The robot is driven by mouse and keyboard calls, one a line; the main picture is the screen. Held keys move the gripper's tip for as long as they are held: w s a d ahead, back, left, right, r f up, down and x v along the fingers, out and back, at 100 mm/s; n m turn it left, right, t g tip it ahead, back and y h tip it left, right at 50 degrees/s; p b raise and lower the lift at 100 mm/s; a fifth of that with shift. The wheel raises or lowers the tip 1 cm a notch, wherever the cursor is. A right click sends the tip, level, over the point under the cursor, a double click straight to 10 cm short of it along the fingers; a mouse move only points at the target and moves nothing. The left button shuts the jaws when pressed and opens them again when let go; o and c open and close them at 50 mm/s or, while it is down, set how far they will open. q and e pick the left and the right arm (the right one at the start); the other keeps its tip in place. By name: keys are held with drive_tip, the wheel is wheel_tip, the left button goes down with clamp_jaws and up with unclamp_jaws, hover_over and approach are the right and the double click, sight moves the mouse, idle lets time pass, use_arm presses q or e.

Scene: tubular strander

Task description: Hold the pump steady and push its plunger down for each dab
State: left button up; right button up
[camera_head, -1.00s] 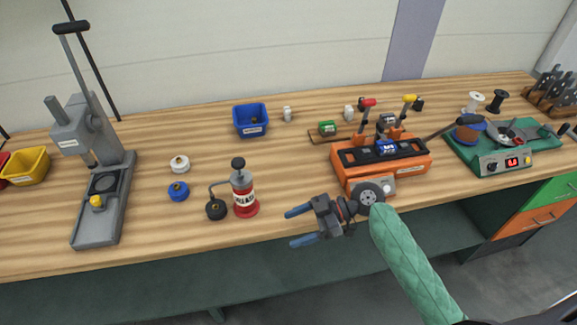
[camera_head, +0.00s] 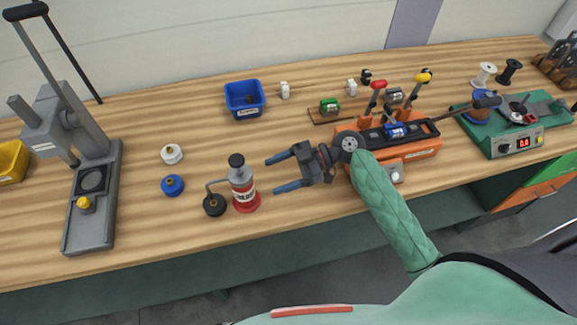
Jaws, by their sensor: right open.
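The pump (camera_head: 243,187) is a red and grey bottle with a white label, standing upright near the front edge of the bench. Its black plunger knob (camera_head: 236,160) is on top, and a thin spout curves left to a black round piece (camera_head: 214,205). My right gripper (camera_head: 278,174) is open, with blue fingers pointing left toward the pump. It is just right of the bottle, with a gap, and nothing is between the fingers. My left gripper is not in view.
A grey lever press (camera_head: 92,200) stands at the left. White (camera_head: 172,154) and blue (camera_head: 173,185) round pieces lie left of the pump. A blue bin (camera_head: 244,99) is behind. An orange fixture (camera_head: 415,150) and a green device (camera_head: 505,135) are to the right.

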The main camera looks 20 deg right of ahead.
drive_tip(key=shift+x, duration=0.75)
drive_tip(key=shift+s+a, duration=0.1)
drive_tip(key=shift+a, duration=0.3)
drive_tip(key=shift+a+f, duration=0.2)
drive_tip(key=shift+f, duration=0.05)
drive_tip(key=shift+a, duration=0.25)
drive_tip(key=shift+b+x, duration=0.8)
drive_tip(key=shift+x, duration=0.45)
drive_tip(key=shift+a+f+b, duration=0.3)
drive_tip(key=shift+a+b, duration=0.05)
drive_tip(key=shift+a, duration=0.85)
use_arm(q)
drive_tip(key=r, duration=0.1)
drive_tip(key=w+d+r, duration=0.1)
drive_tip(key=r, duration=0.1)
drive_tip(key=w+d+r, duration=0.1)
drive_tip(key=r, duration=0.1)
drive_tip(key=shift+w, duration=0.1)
